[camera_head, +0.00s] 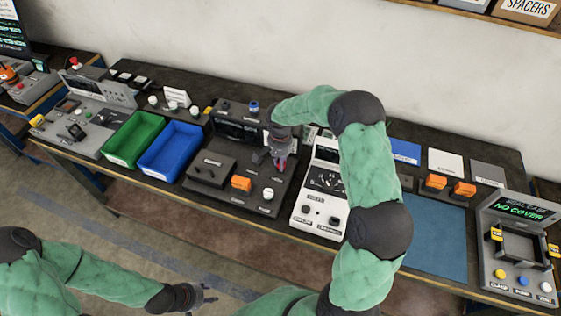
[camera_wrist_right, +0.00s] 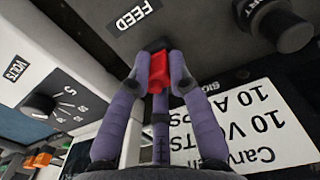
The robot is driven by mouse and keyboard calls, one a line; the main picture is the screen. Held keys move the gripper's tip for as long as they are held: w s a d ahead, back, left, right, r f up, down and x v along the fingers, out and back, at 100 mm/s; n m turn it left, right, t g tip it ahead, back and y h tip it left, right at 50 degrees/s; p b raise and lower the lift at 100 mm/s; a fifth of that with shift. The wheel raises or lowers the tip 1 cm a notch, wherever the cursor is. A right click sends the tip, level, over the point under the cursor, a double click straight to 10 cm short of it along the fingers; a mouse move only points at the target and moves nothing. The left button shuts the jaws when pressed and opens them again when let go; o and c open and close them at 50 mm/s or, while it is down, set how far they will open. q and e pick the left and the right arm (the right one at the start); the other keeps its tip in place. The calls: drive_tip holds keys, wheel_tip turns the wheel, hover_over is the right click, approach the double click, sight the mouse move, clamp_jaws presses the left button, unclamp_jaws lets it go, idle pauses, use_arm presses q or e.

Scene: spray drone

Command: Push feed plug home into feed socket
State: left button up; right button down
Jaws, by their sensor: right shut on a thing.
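The red feed plug (camera_wrist_right: 158,72) is between the purple fingers of my right gripper (camera_wrist_right: 160,70), which is shut on it. The plug's far end is at a dark socket (camera_wrist_right: 157,45) below the FEED label (camera_wrist_right: 138,15); how deep it sits is hidden. In the head view, my right gripper (camera_head: 278,158) points down over the dark bench unit, with a bit of red at its tips. My left gripper (camera_head: 204,294) is empty, low in the head view, in front of the table and away from the socket. Its fingers look spread apart.
A placard (camera_wrist_right: 240,125) reading 10 volts and 10 amps is close under the right fingers. A dark knob (camera_wrist_right: 283,28) is near on the right. The white volts unit (camera_head: 320,200) stands beside the gripper. Green (camera_head: 134,137) and blue (camera_head: 173,150) trays lie left.

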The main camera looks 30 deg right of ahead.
drive_tip(key=shift+f, duration=0.3)
drive_tip(key=c, duration=1.1)
unclamp_jaws()
drive_tip(key=shift+o, duration=0.2)
wheel_tip(320, 180, up, 12)
drive_tip(key=shift+a, duration=0.1)
